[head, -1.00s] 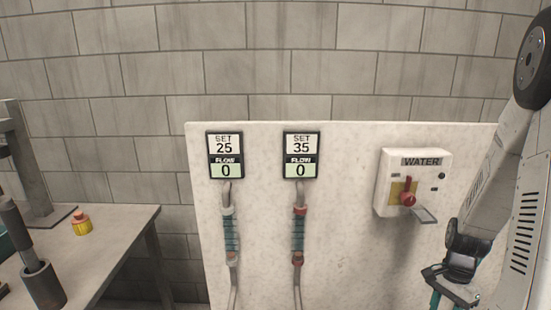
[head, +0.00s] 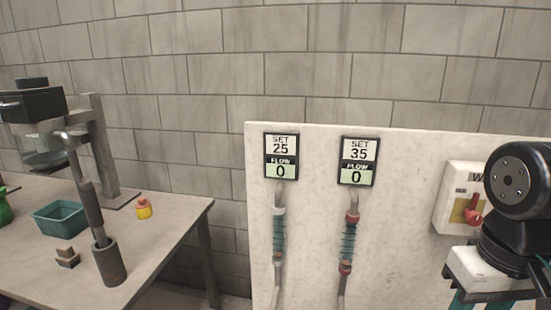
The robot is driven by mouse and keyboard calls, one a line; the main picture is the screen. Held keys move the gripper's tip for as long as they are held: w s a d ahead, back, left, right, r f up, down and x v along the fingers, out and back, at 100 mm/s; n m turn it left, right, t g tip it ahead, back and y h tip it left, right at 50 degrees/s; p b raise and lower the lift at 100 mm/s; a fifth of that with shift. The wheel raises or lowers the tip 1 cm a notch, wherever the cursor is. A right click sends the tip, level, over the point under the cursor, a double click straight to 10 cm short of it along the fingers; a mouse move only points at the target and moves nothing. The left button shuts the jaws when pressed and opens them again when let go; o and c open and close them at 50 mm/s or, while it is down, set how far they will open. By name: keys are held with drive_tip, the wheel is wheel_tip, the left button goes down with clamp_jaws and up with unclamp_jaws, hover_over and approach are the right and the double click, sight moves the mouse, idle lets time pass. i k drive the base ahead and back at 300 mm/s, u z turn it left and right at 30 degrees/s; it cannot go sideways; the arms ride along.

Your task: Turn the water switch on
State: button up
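The water switch (head: 453,191) is a white box on the pale panel at the right of the head view. Its red lever (head: 473,211) sits on a yellow plate and seems to point upward, but my arm covers the box's right part and most of its label. My gripper (head: 490,302) is at the bottom right, in front of and below the switch box in the picture. Teal finger parts show there, but the fingertips are cut off by the frame's lower edge, so its opening is unclear. I see no contact with the lever.
The panel (head: 312,222) carries two displays, SET 25 (head: 281,157) and SET 35 (head: 358,161), both with flow 0, above tubes. A table (head: 165,232) at left holds a teal bin (head: 60,219), a yellow-red item (head: 144,208) and a stand. A gap separates table and panel.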

sight(473, 218)
drive_tip(key=z, duration=0.35)
drive_tip(key=k, duration=1)
drive_tip(key=z, duration=0.9)
drive_tip(key=i, duration=1)
drive_tip(key=z, duration=0.25)
